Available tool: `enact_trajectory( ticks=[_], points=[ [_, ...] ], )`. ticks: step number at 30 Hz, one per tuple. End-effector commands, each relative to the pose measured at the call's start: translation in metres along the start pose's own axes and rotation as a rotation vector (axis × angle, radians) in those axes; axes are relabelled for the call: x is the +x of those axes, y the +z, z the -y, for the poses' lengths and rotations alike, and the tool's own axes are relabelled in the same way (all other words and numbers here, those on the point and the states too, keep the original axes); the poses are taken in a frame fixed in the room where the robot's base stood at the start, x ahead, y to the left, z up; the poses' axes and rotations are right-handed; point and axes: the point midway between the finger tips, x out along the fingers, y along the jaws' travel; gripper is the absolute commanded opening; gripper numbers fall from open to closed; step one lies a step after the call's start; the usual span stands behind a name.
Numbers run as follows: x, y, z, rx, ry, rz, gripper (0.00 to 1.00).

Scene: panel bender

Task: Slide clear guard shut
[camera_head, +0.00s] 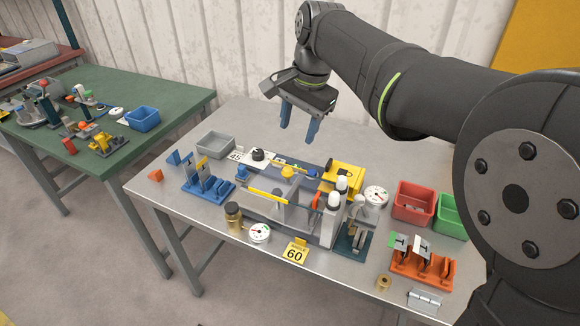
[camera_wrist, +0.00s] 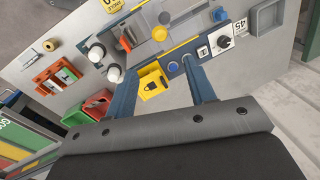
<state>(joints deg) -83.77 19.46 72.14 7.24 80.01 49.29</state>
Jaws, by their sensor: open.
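The panel bender (camera_head: 318,225) stands mid-table with a see-through guard (camera_head: 262,207) on its front left part. A yellow strip (camera_head: 268,197) runs along the guard's top. I cannot tell how far the guard is slid. In the wrist view a yellow strip (camera_wrist: 178,48) shows beyond the fingers, and the clear panel is hard to make out. My gripper (camera_head: 298,130) is open and empty, pointing down above and behind the bender, clear of it. In the wrist view its two blue fingers (camera_wrist: 160,68) frame the bender's back edge beside a yellow padlock-marked block (camera_wrist: 152,82).
White-capped posts (camera_head: 341,184) rise right of the guard. A black knob (camera_head: 258,154) stands behind it. A blue rack (camera_head: 208,183) and grey bin (camera_head: 215,145) lie left. Red (camera_head: 413,203) and green (camera_head: 452,217) bins and an orange rack (camera_head: 420,268) are right. A gauge (camera_head: 260,233) sits in front.

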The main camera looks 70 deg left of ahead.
Motion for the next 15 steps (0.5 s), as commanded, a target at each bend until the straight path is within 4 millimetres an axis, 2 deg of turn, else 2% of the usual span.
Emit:
enact_trajectory(
  ticks=[1, 6, 15],
  points=[
    [0.013, 0.0, -0.001, 0.0, 0.004, 0.003, 0.5],
    [0.051, 0.0, -0.001, 0.0, 0.004, 0.003, 0.5],
    [0.111, 0.0, -0.001, 0.0, 0.002, 0.001, 0.5]
  ],
)
